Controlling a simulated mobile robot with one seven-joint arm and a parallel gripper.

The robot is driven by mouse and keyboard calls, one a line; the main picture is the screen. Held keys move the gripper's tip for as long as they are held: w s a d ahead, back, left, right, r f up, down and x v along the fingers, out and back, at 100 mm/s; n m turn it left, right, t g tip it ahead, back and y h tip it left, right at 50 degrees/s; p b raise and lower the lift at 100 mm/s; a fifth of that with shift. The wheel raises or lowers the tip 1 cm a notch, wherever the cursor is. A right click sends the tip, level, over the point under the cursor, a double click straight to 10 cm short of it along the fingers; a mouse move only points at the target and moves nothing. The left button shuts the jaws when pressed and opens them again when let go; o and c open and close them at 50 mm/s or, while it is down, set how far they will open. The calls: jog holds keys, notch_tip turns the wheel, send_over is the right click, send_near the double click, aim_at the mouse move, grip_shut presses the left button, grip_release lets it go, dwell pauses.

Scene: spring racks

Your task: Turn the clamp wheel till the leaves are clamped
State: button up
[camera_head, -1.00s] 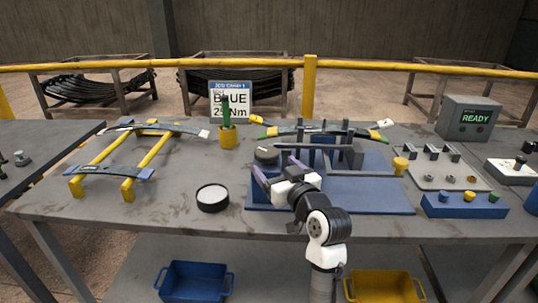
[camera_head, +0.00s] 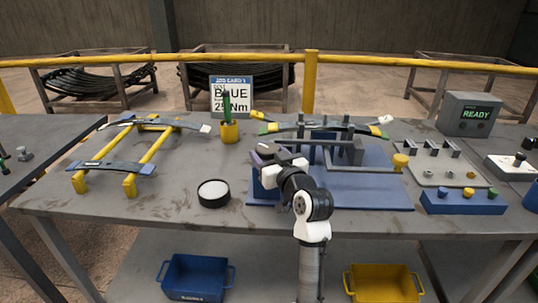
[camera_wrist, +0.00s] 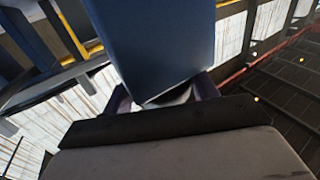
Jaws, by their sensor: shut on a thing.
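The blue clamp fixture (camera_head: 370,190) lies on the bench, with dark upright posts. Long grey leaves (camera_head: 345,128) with yellow and green bands lie across it at the back. The dark clamp wheel (camera_head: 266,147) is at the fixture's left end, above a blue block, and is mostly hidden by my gripper (camera_head: 259,152). My gripper is shut on the wheel. In the wrist view a blue block (camera_wrist: 160,45) fills the upper middle, beyond the purple fingers (camera_wrist: 165,96); little of the wheel can be made out there. Whether the leaves are pressed tight cannot be seen.
A round black dish (camera_head: 213,193) with a white top stands left of the fixture. Farther left is a yellow rack (camera_head: 148,157) with grey leaves. A yellow cup (camera_head: 229,132) stands behind. A blue block with knobs (camera_head: 462,202) and a READY box (camera_head: 470,114) are at right.

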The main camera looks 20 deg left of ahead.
jog(key=shift+m+t+h+p, duration=0.3)
jog(key=shift+h+p, duration=0.1)
jog(key=shift+p, duration=0.05)
jog(key=shift+c, duration=0.4)
jog(key=shift+s+a+r+m+t+h+p, duration=0.1)
jog(key=shift+r+m+t+h+p, duration=0.05)
jog(key=shift+m+t+h+p, duration=0.15)
jog(key=m+t+h+p, duration=0.1)
jog(key=m+h+p, duration=0.1)
jog(key=shift+a+t+h, duration=0.1)
jog(key=shift+t+h, duration=0.2)
jog(key=shift+t, duration=0.1)
jog(key=m+t+h, duration=0.1)
jog(key=m+h, duration=0.1)
jog(key=h, duration=0.1)
jog(key=shift+a+p, duration=0.1)
jog(key=shift+p, duration=0.3)
jog(key=m+h, duration=0.1)
jog(key=m+h+b, duration=0.1)
jog(key=h, duration=0.1)
jog(key=m+t+h, duration=0.1)
jog(key=shift+f+h, duration=0.3)
jog(key=shift+m+h+b, duration=1.2)
jog(key=shift+h+b, duration=0.05)
jog(key=shift+h, duration=0.65)
jog(key=shift+r+h, duration=0.15)
jog(key=shift+h, duration=0.15)
